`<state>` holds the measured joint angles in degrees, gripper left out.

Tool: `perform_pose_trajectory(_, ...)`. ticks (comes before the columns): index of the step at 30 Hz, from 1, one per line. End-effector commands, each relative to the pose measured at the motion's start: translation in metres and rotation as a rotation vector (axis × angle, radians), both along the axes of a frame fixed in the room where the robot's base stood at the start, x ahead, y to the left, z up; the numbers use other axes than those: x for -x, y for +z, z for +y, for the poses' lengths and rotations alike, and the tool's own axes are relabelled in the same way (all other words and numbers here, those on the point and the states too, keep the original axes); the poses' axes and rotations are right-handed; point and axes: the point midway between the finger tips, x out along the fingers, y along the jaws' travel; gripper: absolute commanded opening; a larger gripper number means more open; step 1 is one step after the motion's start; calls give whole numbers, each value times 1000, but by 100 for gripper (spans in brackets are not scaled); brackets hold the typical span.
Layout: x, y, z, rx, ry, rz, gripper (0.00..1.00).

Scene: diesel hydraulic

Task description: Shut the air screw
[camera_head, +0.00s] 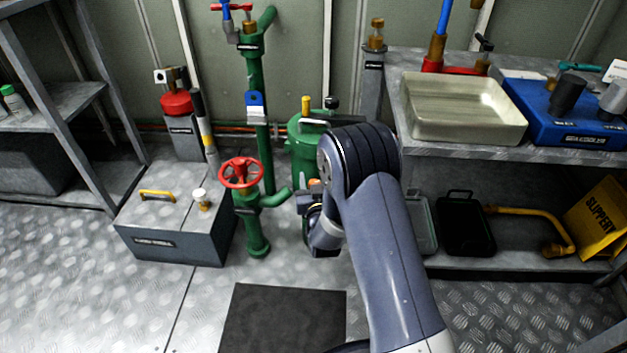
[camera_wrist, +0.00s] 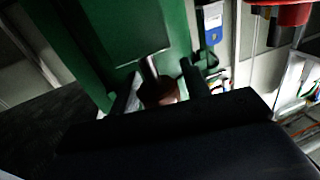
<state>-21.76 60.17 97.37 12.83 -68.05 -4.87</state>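A small brownish knob with a thin pale stem, which looks like the air screw (camera_wrist: 158,92), shows in the wrist view in front of a green body (camera_wrist: 125,30). My gripper (camera_wrist: 162,85) has its two dark fingers apart, one on each side of the knob, with a gap towards the right finger. I cannot tell whether the left finger touches the knob. In the head view my gripper (camera_head: 303,203) is beside the green tank (camera_head: 303,150), and my arm hides part of that tank. The wrist view is dark.
A red handwheel (camera_head: 241,174) on a green pipe stands left of my gripper. A grey box (camera_head: 170,245) with a yellow handle is further left. A metal bench (camera_head: 480,152) with a pale tray (camera_head: 465,128) stands right of my arm. A dark mat (camera_head: 283,320) lies on the floor in front.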

Motion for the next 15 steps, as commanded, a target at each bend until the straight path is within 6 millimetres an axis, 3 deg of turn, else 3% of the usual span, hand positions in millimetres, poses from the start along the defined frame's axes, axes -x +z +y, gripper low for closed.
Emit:
perform_pose_trajectory(12, 0, 0, 0, 0, 0, 0, 10)
perform_pose_trajectory(15, 0, 0, 0, 0, -2, 0, 9)
